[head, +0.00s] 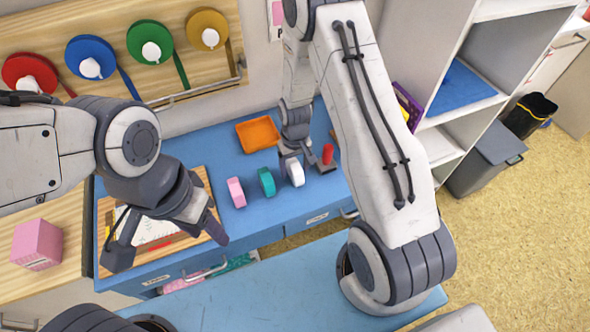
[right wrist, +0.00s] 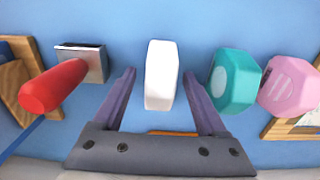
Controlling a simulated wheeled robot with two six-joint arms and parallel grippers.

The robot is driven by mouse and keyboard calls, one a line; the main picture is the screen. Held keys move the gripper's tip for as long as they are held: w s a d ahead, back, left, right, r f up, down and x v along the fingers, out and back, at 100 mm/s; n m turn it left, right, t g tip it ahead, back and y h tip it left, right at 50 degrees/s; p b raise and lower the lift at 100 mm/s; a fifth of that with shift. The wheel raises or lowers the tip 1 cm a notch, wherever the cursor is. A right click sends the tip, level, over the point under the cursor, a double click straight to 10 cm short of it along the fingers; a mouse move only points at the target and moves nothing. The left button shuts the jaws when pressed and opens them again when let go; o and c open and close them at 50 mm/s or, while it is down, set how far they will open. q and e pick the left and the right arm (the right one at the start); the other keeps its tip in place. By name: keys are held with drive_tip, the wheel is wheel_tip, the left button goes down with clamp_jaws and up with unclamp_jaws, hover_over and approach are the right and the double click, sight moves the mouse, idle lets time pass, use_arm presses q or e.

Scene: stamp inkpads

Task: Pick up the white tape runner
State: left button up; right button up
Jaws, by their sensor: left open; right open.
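The white tape runner (head: 295,172) stands on the blue tabletop, at the right end of a row with a teal one (head: 267,182) and a pink one (head: 236,192). In the right wrist view the white tape runner (right wrist: 161,75) lies between the two open fingers of my right gripper (right wrist: 160,90), with a gap on each side. In the head view my right gripper (head: 304,168) is low at the white tape runner and partly covers it. My left gripper (head: 170,245) is open and empty, over the front left of the table near a wooden board.
A red-handled stamp (head: 327,156) stands close right of the white tape runner; it also shows in the right wrist view (right wrist: 55,86). An orange tray (head: 257,134) lies behind. A pink box (head: 37,244) sits far left. Colored tape rolls hang on the wall board (head: 118,88).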

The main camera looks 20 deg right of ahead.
sight(294, 163)
clamp_jaws()
idle(0.3)
drive_tip(key=shift+r, duration=0.5)
wheel_tip(294, 163, up, 3)
drive_tip(key=shift+w+f+b, duration=0.1)
drive_tip(key=shift+f+b, duration=0.1)
drive_tip(key=shift+b, duration=0.35)
drive_tip(key=s+d+r+b, duration=0.1)
drive_tip(key=s+d+r, duration=0.6)
drive_tip(key=s, duration=0.2)
drive_tip(key=shift+s+r+b, duration=0.15)
drive_tip(key=shift+s+b, duration=0.15)
